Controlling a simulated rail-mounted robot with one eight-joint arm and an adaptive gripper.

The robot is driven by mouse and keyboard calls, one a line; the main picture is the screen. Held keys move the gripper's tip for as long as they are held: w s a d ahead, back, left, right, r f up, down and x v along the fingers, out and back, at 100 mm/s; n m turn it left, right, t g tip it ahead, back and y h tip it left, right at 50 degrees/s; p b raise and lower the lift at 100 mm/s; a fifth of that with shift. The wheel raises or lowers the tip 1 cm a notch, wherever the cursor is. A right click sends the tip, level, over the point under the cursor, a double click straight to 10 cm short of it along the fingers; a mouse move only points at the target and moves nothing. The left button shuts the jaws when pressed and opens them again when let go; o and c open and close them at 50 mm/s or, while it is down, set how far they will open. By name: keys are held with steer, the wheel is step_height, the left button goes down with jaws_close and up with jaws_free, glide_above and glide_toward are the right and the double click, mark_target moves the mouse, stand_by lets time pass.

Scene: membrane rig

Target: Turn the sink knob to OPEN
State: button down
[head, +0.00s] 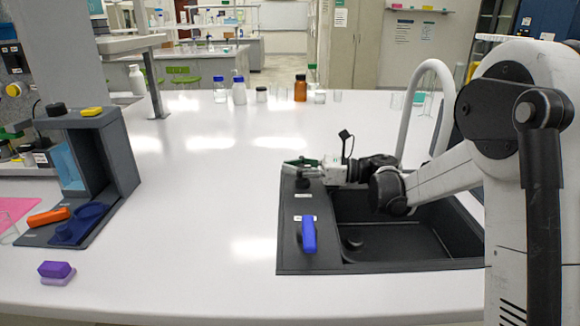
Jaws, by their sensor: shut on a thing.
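The sink (285,262) is a dark basin set into the white bench at right of centre. A small dark round knob (302,184) stands on its left rim, with a small white label just in front of it; the label is too small to read. My gripper (292,171) reaches in from the right over this rim and is shut on the dark knob. Its fingers partly hide the knob, so its turn angle cannot be told. A blue handle (309,235) stands on the same rim nearer to me, apart from my gripper, with another small label behind it.
A white arched faucet (431,68) rises behind the sink. Several bottles, including a brown one (300,88), stand along the bench's back. A dark grey rig (120,160) with orange and blue parts is at left. A purple block (56,270) lies front left. The middle bench is clear.

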steer(key=shift+s+d+f+n+g, duration=0.15)
steer(key=shift+s+d+n+g, duration=0.1)
steer(key=shift+n+g, duration=0.5)
steer(key=shift+g, duration=0.45)
steer(key=c, duration=1.8)
jaws_free()
steer(key=shift+d, duration=0.2)
steer(key=o, duration=0.4)
steer(key=shift+a, duration=0.2)
steer(key=shift+r, duration=0.25)
steer(key=shift+r, duration=0.3)
step_height(320, 180, up, 9)
steer(key=shift+r, duration=0.1)
